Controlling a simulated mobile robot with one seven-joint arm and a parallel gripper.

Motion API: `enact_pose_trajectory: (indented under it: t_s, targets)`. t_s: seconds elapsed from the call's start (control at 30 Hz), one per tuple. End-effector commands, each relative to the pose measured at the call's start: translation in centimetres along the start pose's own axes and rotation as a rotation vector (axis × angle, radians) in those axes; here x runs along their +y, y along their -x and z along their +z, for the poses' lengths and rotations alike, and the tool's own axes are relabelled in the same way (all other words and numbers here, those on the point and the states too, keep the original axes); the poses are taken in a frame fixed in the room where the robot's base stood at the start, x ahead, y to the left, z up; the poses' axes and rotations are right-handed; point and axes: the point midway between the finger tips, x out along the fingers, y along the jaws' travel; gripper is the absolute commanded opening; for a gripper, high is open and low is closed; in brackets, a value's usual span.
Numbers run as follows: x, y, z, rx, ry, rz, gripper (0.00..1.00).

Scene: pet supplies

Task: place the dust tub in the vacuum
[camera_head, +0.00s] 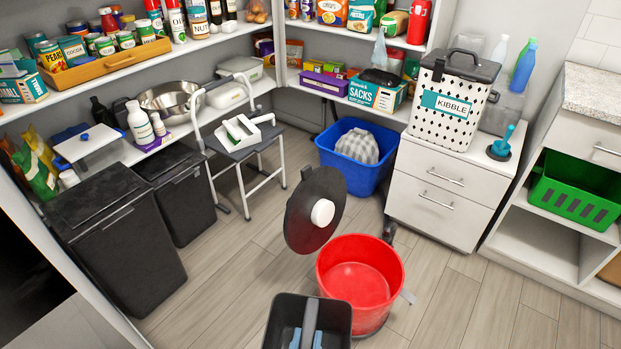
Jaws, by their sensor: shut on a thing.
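The dust tub (341,322), a black open box with a grey bar-like handle, is at the bottom edge, in front of the drum and cut off by the frame. Blue parts on either side of the handle look like my gripper (306,339), shut on it. The rest of my gripper is out of view.
Black bins (115,240), a stool (245,145) and a blue crate (342,178) stand behind and to the left. White drawers (440,195) bearing a kibble bin (455,105) stand behind right. The floor (480,310) right of the drum is clear.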

Motion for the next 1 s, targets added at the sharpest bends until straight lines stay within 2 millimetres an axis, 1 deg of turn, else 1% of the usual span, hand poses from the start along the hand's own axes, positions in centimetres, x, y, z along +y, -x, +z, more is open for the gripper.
enact_pose_trajectory:
  t_s: [0.03, 0.5, 0.73, 0.83, 1.0]
  targets:
    - [0.0, 1.0, -1.9, 0.0, 0.005, -0.01, 0.0]
    - [0.7, 5.6, -8.1, -0.003, 0.036, -0.094, 0.0]
    - [1.1, 7.2, -9.9, -0.005, 0.047, -0.124, 0.0]
    - [1.2, 7.5, -10.2, -0.004, 0.048, -0.131, 0.0]
    - [1.3, 7.5, -10.1, -0.007, 0.046, -0.133, 0.0]
